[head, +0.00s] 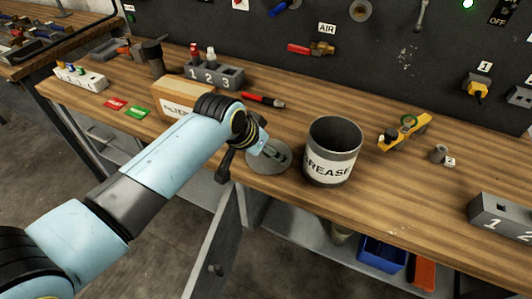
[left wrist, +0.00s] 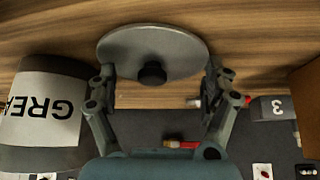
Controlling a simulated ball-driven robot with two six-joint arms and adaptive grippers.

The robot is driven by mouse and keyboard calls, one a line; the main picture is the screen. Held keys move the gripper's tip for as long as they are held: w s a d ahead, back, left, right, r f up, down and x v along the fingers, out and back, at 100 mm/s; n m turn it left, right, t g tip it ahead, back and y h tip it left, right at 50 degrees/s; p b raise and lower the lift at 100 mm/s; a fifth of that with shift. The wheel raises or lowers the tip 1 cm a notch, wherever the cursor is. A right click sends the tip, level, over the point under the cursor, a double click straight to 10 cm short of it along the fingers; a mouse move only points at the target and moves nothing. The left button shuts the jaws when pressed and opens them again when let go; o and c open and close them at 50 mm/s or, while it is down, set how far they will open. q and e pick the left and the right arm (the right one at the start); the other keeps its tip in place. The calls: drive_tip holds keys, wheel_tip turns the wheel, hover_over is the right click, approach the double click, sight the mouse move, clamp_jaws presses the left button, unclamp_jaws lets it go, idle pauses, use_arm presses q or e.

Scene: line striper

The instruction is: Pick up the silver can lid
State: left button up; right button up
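The silver can lid (head: 268,168) is a round grey disc near the front edge of the workbench, left of the can, partly hidden by my left gripper (head: 276,153) in the head view. In the left wrist view the lid (left wrist: 130,45) faces the camera, with a dark round knob (left wrist: 152,73) near its lower rim. My left gripper (left wrist: 159,80) is open, with one finger on each side of the knob and a gap on both sides. I cannot tell whether the fingers touch the disc. My right gripper is not in view.
The open GREASE can (head: 333,155) stands just right of the lid. A FILTER box (head: 183,98), a numbered grey block (head: 215,77) and a red-and-black tool (head: 263,100) lie to the left and behind. A yellow tool (head: 405,132) is farther right. An open cabinet door (head: 217,245) hangs below.

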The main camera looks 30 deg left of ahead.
use_arm(q)
drive_tip(key=shift+s+f, duration=0.1)
drive_tip(key=shift+s, duration=0.05)
drive_tip(key=c, duration=0.6)
drive_tip(key=shift+c, duration=0.2)
